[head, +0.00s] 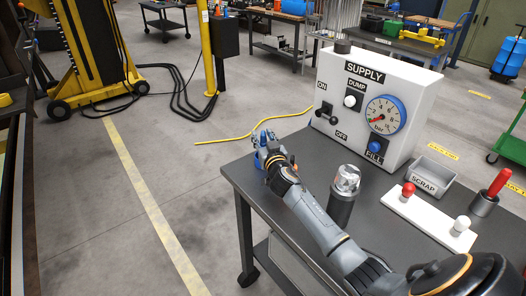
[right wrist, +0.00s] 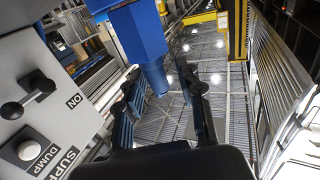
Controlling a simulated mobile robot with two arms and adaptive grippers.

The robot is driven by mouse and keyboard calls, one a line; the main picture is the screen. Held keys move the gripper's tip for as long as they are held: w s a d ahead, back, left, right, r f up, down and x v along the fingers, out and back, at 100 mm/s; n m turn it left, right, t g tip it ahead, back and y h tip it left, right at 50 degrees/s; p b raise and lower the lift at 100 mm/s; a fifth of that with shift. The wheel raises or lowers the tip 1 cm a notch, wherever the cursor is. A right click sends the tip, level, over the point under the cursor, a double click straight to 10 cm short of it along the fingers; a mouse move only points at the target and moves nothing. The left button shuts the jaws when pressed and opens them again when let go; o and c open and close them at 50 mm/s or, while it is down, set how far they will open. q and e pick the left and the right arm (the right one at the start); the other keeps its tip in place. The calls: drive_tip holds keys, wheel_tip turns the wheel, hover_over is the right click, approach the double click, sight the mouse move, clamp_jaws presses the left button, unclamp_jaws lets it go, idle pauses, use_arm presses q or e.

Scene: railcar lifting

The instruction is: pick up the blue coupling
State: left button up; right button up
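The blue coupling (right wrist: 138,40) fills the upper middle of the right wrist view, with its narrower end pointing down between my fingers. In the head view a small blue part of it (head: 265,138) shows at the table's far left corner, largely covered by my gripper. My right gripper (head: 264,142) is there too. In the right wrist view my right gripper (right wrist: 162,84) has its two dark fingers apart, one on each side of the coupling's end, with a visible gap at the right finger. My left gripper is in neither view.
A white supply box (head: 400,80) with lever, knobs and gauge stands on the dark table (head: 240,178). A clear-topped cylinder (head: 344,190), a scrap tray (head: 450,176) and a white board (head: 400,208) stand near my arm. A yellow hose (head: 240,140) lies on the floor.

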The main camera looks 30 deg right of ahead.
clamp_jaws()
drive_tip(key=shift+r, duration=0.1)
